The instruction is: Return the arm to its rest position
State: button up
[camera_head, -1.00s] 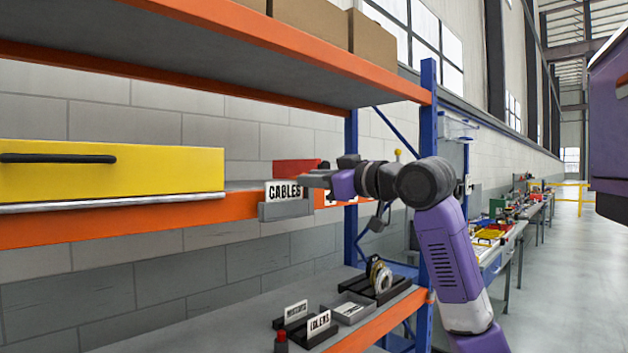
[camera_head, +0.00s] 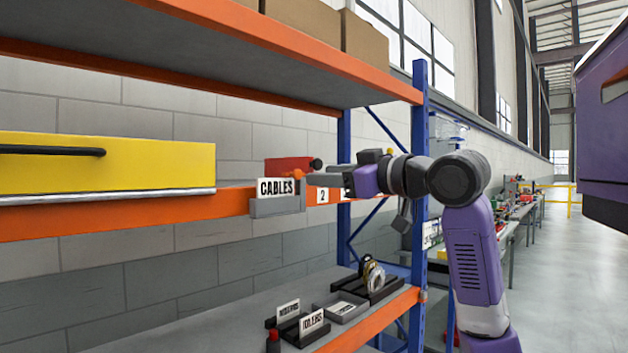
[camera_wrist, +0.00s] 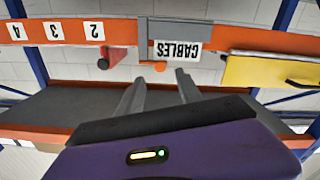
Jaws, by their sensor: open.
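My gripper (camera_head: 325,180) is at the end of my purple and dark grey arm, in front of the orange shelf beam in the head view. In the wrist view its two grey fingers (camera_wrist: 158,98) are spread apart with nothing between them. Ahead of them is the CABLES sign (camera_head: 276,187) in a grey holder on the beam; it also shows upside down in the wrist view (camera_wrist: 178,50). The fingers appear apart from the sign.
A yellow drawer (camera_head: 100,172) with a black handle is at the left. A red object (camera_head: 285,168) sits behind the sign. The lower shelf (camera_head: 215,325) holds small signs and trays. A blue post (camera_head: 419,170) stands behind my arm. Open floor (camera_head: 565,270) lies at right.

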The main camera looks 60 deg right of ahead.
jog(key=shift+v, duration=0.8)
jog(key=shift+r, duration=0.1)
